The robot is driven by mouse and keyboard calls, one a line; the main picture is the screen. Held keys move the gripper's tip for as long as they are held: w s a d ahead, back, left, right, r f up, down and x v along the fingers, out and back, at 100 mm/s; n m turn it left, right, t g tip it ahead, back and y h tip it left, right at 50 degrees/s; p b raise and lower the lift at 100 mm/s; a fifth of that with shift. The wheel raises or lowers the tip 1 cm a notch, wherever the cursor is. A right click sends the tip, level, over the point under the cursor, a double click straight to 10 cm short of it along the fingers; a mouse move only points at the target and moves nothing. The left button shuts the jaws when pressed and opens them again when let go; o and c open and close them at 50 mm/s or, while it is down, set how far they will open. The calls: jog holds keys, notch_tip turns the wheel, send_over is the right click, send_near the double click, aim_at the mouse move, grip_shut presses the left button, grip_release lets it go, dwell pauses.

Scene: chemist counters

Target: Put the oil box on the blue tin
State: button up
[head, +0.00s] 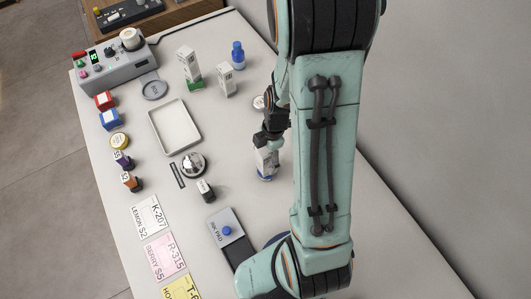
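My gripper (268,143) points down at the middle right of the counter, partly behind my own arm. It appears shut on the top of a white box (266,159) with dark print, which looks like the oil box; its label is too small to read. A blue and white thing (264,178), which looks like the blue tin, shows directly below the box. I cannot tell whether the box touches it or hangs just above. The finger pads are not clearly visible.
Another white box (189,64) stands over a green base, beside a white box (227,80) and a blue bottle (238,56). An empty tray (174,126), a bell (193,165) and a small dark bottle (205,190) stand left. Small coloured containers line the left edge.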

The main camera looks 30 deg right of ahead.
jog(key=r, duration=0.4)
jog(key=d+r, duration=0.1)
jog(key=r, duration=0.6)
jog(key=shift+d+r, duration=0.3)
jog(key=shift+d, duration=0.05)
jog(key=shift+a+r, duration=0.1)
jog(key=shift+r, duration=0.25)
jog(key=s+a+r+m+h, duration=0.1)
jog(key=s+a+r+m, duration=0.3)
jog(key=s+a+m, duration=0.5)
jog(key=s+m, duration=0.2)
jog(key=m, duration=0.5)
jog(key=shift+s+a+r+m, duration=0.15)
jog(key=shift+s+a+m, duration=0.05)
jog(key=shift+a+m, duration=0.2)
